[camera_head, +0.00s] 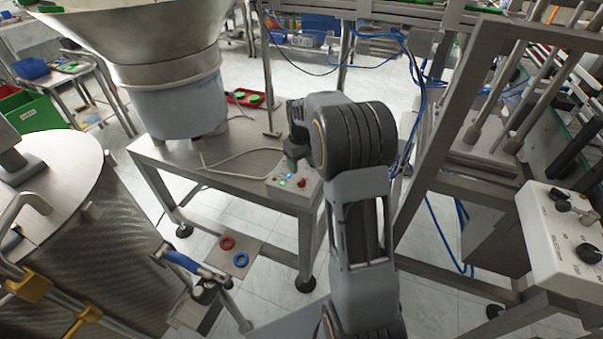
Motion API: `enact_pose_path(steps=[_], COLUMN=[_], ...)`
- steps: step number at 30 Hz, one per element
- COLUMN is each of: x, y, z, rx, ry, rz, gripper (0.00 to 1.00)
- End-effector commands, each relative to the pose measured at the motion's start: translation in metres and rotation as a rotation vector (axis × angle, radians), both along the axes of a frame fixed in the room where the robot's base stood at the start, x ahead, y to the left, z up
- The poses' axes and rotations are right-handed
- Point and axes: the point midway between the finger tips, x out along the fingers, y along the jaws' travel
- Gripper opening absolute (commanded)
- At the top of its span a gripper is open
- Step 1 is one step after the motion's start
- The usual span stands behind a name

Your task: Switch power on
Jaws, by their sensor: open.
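A small control panel (291,186) sits at the front right corner of the steel feeder table (240,170). It carries a bright green button or light (282,183), a bluish-white one (289,176) and a red button (301,183). My gripper (291,166) is at the end of my arm, just above and behind the panel in the picture. It looks empty. My arm partly hides the gripper, and its fingertips are small and dark. I cannot tell whether they touch the panel. The power switch's label cannot be read.
The feeder bowl (175,95) stands on the table, with a loose cable (235,158) beside it. A steel frame (455,110) and a white control box (565,235) are at right. A metal drum (75,240) is at left. A small plate with red and blue rings (227,243) lies below.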

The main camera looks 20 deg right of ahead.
Motion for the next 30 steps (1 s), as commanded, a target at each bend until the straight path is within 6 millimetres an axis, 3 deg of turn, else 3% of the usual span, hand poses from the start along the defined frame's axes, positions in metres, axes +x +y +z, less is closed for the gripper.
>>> enact_pose_path(steps=[6,12,30], x=[0.000,0.000,0.000], y=[0.000,0.000,0.000], z=[0.040,0.060,0.066], rx=[0.000,-0.001,0.000], ry=[-0.003,-0.001,0.000], rz=[0.000,-0.001,-0.001], gripper=[0.57,0.57,0.57])
